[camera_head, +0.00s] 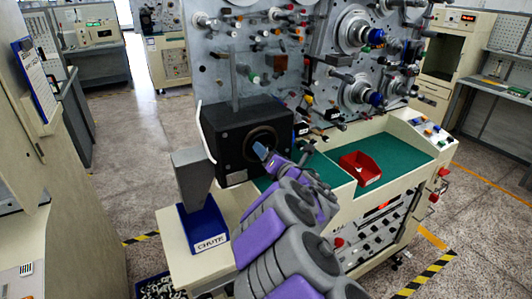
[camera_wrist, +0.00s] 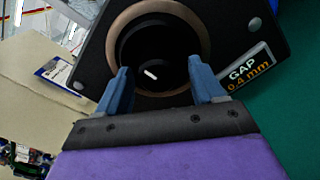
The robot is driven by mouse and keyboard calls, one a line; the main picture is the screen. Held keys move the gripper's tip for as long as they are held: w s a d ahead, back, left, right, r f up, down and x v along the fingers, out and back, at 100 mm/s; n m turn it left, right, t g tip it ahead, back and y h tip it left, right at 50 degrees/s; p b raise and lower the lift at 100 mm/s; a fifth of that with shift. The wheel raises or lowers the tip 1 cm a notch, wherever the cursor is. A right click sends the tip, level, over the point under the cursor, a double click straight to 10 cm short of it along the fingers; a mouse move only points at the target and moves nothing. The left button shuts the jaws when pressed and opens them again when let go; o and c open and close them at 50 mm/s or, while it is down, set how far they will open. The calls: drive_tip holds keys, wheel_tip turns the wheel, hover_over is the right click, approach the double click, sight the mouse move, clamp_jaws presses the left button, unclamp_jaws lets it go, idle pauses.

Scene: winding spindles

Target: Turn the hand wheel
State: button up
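A black box (camera_head: 225,125) stands on the machine's bench. Its front has a round opening with a copper-coloured ring (camera_wrist: 112,45), which also shows in the head view. A dark round part with a short white mark (camera_wrist: 151,73) sits inside the ring; I cannot tell for sure whether this is the hand wheel. My gripper (camera_wrist: 160,66) is open, its two blue fingers apart on either side of the dark part. In the head view my gripper (camera_head: 261,151) is right at the opening. Whether the fingers touch anything is unclear.
A "GAP 0.4 mm" label (camera_wrist: 250,72) is beside the ring. A grey hopper (camera_head: 192,175) and a blue chute bin (camera_head: 207,241) stand left of the box. A red tray (camera_head: 371,179) lies right on the green bench top (camera_head: 405,150). The spindle panel (camera_head: 290,60) rises behind.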

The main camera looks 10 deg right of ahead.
drive_tip(key=shift+d, duration=0.2)
drive_tip(key=shift+c, duration=1.4)
drive_tip(key=shift+a, duration=0.25)
drive_tip(key=c, duration=0.7)
drive_tip(key=shift+m, duration=0.3)
drive_tip(key=shift+s+m+p, duration=0.15)
drive_tip(key=shift+m+p, duration=6.1)
drive_tip(key=shift+m, duration=3.75)
drive_tip(key=shift+f, duration=0.1)
